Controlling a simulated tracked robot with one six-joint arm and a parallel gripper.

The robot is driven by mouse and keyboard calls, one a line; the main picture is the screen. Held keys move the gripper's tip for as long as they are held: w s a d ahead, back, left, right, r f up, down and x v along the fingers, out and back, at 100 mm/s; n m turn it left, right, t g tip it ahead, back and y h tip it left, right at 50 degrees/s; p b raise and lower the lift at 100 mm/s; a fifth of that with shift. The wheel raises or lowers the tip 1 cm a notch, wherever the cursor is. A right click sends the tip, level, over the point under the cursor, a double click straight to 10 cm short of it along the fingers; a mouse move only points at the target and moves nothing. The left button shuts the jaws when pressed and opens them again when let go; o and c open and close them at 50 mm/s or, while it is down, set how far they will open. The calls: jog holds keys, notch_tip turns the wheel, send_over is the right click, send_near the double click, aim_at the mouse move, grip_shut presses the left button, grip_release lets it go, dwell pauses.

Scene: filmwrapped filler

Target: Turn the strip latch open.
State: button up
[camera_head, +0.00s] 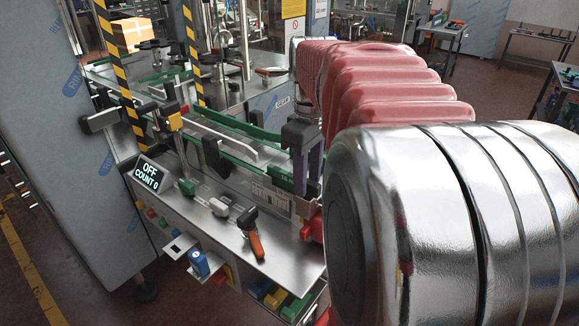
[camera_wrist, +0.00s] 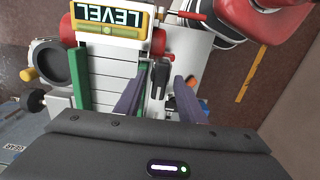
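My gripper (camera_head: 307,188) points down at the right end of the machine's white and green conveyor strip in the head view. Its two purple fingers also show in the wrist view (camera_wrist: 160,82), apart. A dark grey lever-like part (camera_wrist: 158,76) shows between them there; whether they touch it I cannot tell. It may be the strip latch, but no label confirms this. An orange and black handle (camera_head: 254,238) lies on the metal panel in the head view, left of and below my gripper. The fingers and arm hide part of the strip's end.
A screen (camera_head: 149,174) reads OFF, COUNT 0. Grey (camera_head: 219,207) and green (camera_head: 187,187) knobs stand on the panel. Striped posts (camera_head: 190,55) and a black bracket (camera_head: 214,158) rise behind. A LEVEL display (camera_wrist: 108,20) sits at the top of the wrist view.

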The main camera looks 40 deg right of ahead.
aim_at(308, 180)
jog(key=shift+r, duration=0.1)
notch_tip(308, 180, up, 14)
jog(key=shift+f, duration=0.25)
dwell(0.4)
jog(key=shift+a, duration=0.15)
dwell(0.3)
jog(key=s+a+f+m+t, duration=0.1)
jog(key=s+a+f+t, duration=0.1)
jog(key=a+f, duration=0.7)
jog(key=s+a+f+m+t, duration=0.2)
jog(key=s+a+f+t, duration=0.1)
jog(key=a+f, duration=0.7)
jog(key=s+a, duration=0.1)
jog(key=a, duration=0.2)
jog(key=shift+s+a+t, duration=0.3)
jog(key=shift+a, duration=0.1)
